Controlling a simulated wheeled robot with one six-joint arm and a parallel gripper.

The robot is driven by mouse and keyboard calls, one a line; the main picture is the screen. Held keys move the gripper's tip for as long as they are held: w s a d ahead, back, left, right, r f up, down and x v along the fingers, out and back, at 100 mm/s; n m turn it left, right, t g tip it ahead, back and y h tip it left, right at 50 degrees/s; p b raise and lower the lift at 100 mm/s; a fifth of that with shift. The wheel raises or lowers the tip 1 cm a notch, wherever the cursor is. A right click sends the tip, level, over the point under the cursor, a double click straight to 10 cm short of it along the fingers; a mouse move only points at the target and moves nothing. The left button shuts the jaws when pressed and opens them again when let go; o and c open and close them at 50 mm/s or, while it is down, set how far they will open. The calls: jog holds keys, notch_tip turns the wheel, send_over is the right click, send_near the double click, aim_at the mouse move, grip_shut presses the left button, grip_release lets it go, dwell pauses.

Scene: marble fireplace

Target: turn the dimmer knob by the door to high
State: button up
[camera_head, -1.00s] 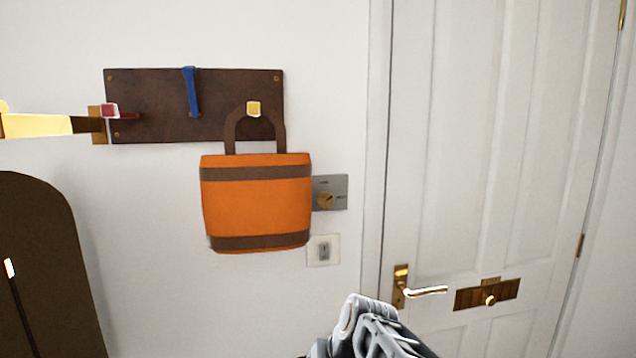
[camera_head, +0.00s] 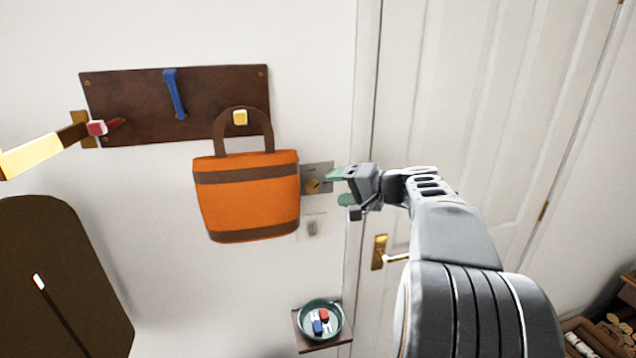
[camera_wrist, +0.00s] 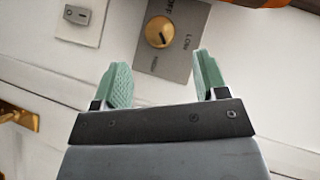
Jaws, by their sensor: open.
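The dimmer is a grey plate (camera_head: 325,171) on the wall left of the door (camera_head: 450,110), with a round brass knob (camera_head: 312,186). The orange bag (camera_head: 247,208) hangs close against the plate's left edge. In the wrist view the knob (camera_wrist: 160,32) is near the top, with OFF, LOW and another small label around it. I cannot tell clearly where its pointer sits. My gripper (camera_head: 340,187) is just right of the knob in the head view. In the wrist view its two green fingers (camera_wrist: 163,75) are apart, empty, with the knob beyond the gap between them.
A wall switch (camera_head: 312,228) sits below the dimmer. The bag hangs from a brown peg board (camera_head: 140,105). A brass door handle (camera_head: 380,253) is below my gripper. A small shelf with a round dish (camera_head: 304,332) holding red and blue items is lower down.

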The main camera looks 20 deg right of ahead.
aim_at(315, 189)
jog(key=p+x, duration=0.1)
jog(key=x, duration=0.5)
jog(key=shift+w+a+f+p, duration=0.15)
jog(key=shift+w+p, duration=0.15)
jog(key=shift+w, duration=0.05)
jog(key=shift+c, duration=0.3)
jog(key=c, duration=0.9)
jog(key=b, duration=0.3)
jog(key=shift+f+m+y, duration=0.3)
jog(key=shift+f, duration=0.1)
jog(key=t+b, duration=0.1)
jog(key=b, duration=0.2)
jog(key=shift+f+m+y, duration=0.2)
jog(key=shift+m+y, duration=0.1)
jog(key=shift+y, duration=0.1)
jog(key=m+t+y+b, duration=0.1)
jog(key=m+b, duration=0.1)
jog(key=b, duration=0.3)
jog(key=shift+t, duration=0.3)
jog(key=m+t+b, duration=0.1)
jog(key=b, duration=0.3)
jog(key=shift+r+m+t+y, duration=0.1)
jog(key=shift+m+t+y, duration=0.2)
jog(key=shift+m+y, duration=0.1)
jog(key=shift+r, duration=0.1)
